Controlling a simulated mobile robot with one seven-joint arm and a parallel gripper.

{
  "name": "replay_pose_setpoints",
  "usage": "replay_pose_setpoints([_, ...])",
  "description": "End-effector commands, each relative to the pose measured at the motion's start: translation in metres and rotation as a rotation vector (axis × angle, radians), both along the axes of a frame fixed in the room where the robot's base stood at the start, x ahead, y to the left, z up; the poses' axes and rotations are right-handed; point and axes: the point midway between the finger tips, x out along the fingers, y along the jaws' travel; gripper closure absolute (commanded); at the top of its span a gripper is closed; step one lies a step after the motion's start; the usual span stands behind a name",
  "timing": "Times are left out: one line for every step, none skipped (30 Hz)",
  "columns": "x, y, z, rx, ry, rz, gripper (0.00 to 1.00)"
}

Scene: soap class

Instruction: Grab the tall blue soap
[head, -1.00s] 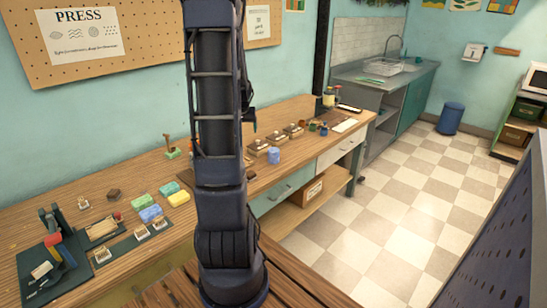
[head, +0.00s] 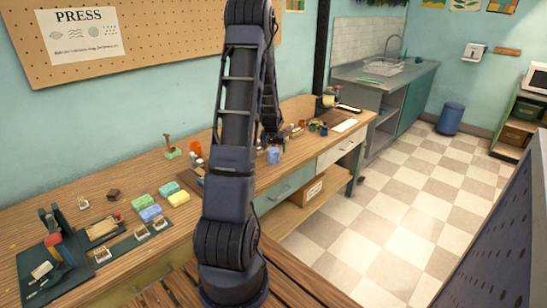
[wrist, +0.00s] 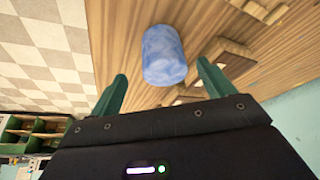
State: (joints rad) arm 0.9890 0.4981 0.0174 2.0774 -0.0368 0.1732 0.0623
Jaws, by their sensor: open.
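The tall blue soap (head: 273,155) is a mottled blue block that stands on the wooden workbench (head: 105,178) near its front edge, just right of my arm in the head view. In the wrist view the blue soap (wrist: 163,55) lies ahead of and between the two green fingers of my gripper (wrist: 160,88). My gripper is open and empty, and the fingers do not appear to touch the soap. In the head view my arm hides the gripper's fingertips.
A low blue soap (head: 150,213), a yellow soap (head: 179,198) and green soaps sit at the left of the bench. Wooden molds (wrist: 228,52) lie close to the tall soap. The checkered floor (head: 330,232) is clear.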

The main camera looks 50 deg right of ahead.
Motion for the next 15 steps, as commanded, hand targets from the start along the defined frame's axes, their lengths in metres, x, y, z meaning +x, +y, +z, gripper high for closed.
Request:
replay_pose_setpoints([0.001, -0.001, -0.004, 0.001, 0.001, 0.0, 0.19])
replay_pose_setpoints([0.001, -0.001, -0.005, 0.001, 0.001, 0.0, 0.19])
replay_pose_setpoints([0.001, -0.002, -0.006, 0.001, 0.001, 0.0, 0.19])
replay_pose_setpoints([0.001, -0.002, -0.006, 0.0, 0.0, 0.0, 0.19])
replay_pose_setpoints([0.002, -0.002, -0.007, 0.0, 0.0, 0.0, 0.19])
replay_pose_setpoints([0.002, -0.002, -0.008, 0.0, 0.0, 0.0, 0.19])
replay_pose_setpoints([0.002, -0.003, -0.009, 0.0, 0.0, 0.0, 0.19])
replay_pose_setpoints([0.003, -0.003, -0.01, 0.0, 0.0, 0.0, 0.19])
replay_pose_setpoints([0.004, -0.004, -0.013, 0.001, 0.001, 0.0, 0.19])
replay_pose_setpoints([0.005, -0.004, -0.015, 0.001, 0.001, 0.0, 0.19])
replay_pose_setpoints([0.006, -0.005, -0.018, 0.002, 0.001, 0.0, 0.19])
replay_pose_setpoints([0.008, -0.006, -0.022, 0.002, 0.001, 0.0, 0.19])
replay_pose_setpoints([0.009, -0.007, -0.025, 0.002, 0.001, 0.0, 0.19])
replay_pose_setpoints([0.011, -0.009, -0.028, 0.001, 0.001, 0.001, 0.19])
replay_pose_setpoints([0.013, -0.01, -0.033, 0.001, 0.001, 0.001, 0.19])
